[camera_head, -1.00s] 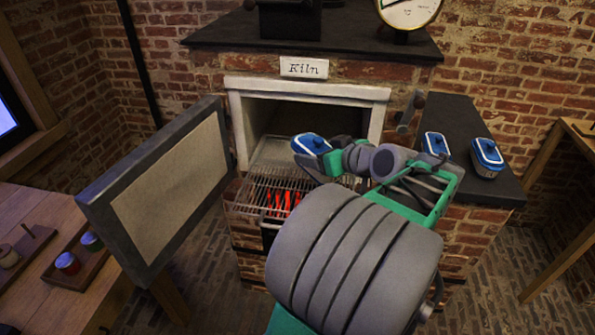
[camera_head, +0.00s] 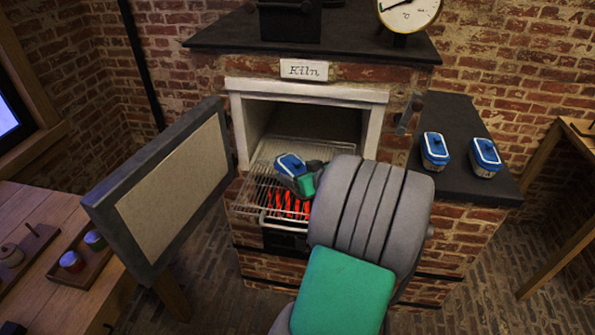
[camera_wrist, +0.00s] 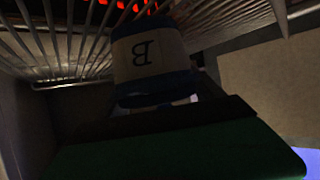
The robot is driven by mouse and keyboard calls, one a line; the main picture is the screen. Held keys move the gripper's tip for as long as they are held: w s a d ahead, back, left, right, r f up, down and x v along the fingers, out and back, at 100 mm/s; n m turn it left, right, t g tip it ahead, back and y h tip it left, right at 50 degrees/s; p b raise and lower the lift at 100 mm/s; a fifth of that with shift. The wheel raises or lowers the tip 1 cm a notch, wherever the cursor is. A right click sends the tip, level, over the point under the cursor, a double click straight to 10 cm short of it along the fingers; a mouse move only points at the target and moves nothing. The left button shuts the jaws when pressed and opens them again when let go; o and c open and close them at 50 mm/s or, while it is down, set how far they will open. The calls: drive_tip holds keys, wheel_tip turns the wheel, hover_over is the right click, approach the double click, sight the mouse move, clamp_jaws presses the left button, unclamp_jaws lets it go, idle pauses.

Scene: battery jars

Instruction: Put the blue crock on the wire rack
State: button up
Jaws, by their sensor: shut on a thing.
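The blue crock (camera_head: 290,163), with a blue lid, is in my gripper (camera_head: 303,179) over the wire rack (camera_head: 252,190) at the kiln mouth. In the wrist view the crock (camera_wrist: 150,52) shows upside down, pale with blue bands and a dark letter like a B. Rack bars (camera_wrist: 50,45) run right beside its base; I cannot tell whether it touches them. My gripper is shut on the crock, and my arm hides the rack's right part.
Two similar blue-lidded crocks (camera_head: 435,150) (camera_head: 485,157) stand on the dark ledge (camera_head: 455,115) at right. The kiln door (camera_head: 165,195) stands open at left. Red glowing bars (camera_head: 288,204) lie below the rack. The rest of the visible rack is bare.

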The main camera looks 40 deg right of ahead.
drive_tip(key=o, duration=2.1)
drive_tip(key=shift+s+r, duration=0.15)
drive_tip(key=shift+s, duration=0.05)
drive_tip(key=b+v, duration=0.1)
drive_tip(key=v, duration=1)
drive_tip(key=shift+s, duration=0.3)
